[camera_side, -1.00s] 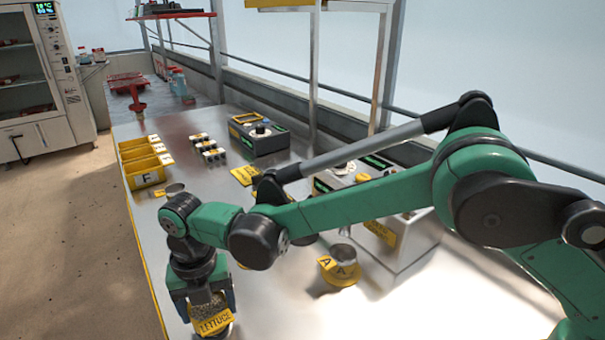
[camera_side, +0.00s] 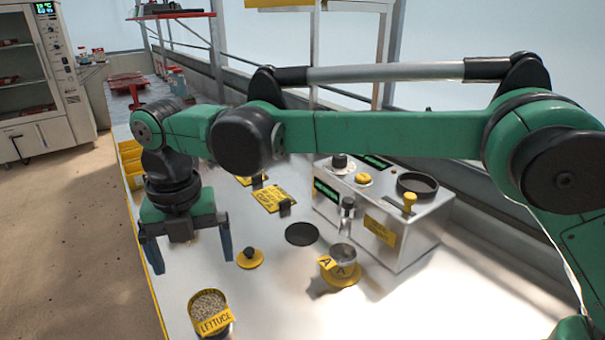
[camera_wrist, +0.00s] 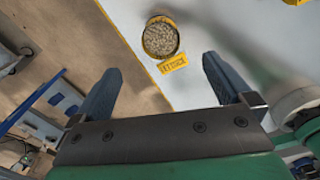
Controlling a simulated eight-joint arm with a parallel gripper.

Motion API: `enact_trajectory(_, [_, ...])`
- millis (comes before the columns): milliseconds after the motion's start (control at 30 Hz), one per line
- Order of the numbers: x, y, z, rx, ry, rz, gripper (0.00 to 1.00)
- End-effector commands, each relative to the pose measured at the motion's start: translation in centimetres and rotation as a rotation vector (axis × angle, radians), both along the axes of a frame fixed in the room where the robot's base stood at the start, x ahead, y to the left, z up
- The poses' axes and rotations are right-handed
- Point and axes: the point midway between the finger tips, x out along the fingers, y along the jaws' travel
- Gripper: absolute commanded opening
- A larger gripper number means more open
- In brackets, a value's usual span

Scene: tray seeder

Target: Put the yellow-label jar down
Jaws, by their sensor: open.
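The yellow-label jar (camera_side: 209,306), marked LETTUCE, stands upright on the metal table near its front-left edge. It is uncovered and full of pale seeds. It also shows in the wrist view (camera_wrist: 160,39), beyond the fingertips. My gripper (camera_side: 190,258) is open and empty, raised above and behind the jar in the side view and apart from it. In the wrist view both blue fingers (camera_wrist: 167,78) are spread wide with nothing between them.
A yellow knobbed lid (camera_side: 250,258) and a dark disc (camera_side: 302,234) lie right of my gripper. Yellow bins (camera_side: 132,165) are behind my arm. The front-right table is clear.

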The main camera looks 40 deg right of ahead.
Motion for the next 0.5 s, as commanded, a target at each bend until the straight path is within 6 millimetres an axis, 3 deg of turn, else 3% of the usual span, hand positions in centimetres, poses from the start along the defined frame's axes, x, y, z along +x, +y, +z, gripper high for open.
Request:
enact_trajectory(167, [0.0,-0.2,1.6,0.002,-0.003,-0.017,0.99])
enact_trajectory(267, [0.2,-1.6,2.5,0.017,-0.022,-0.134,0.99])
enact_trajectory(367, [0.3,-4.5,3.8,0.058,-0.065,-0.396,0.99])
enact_trajectory(500, [-0.6,-10.3,5.4,0.162,-0.137,-0.923,0.99])
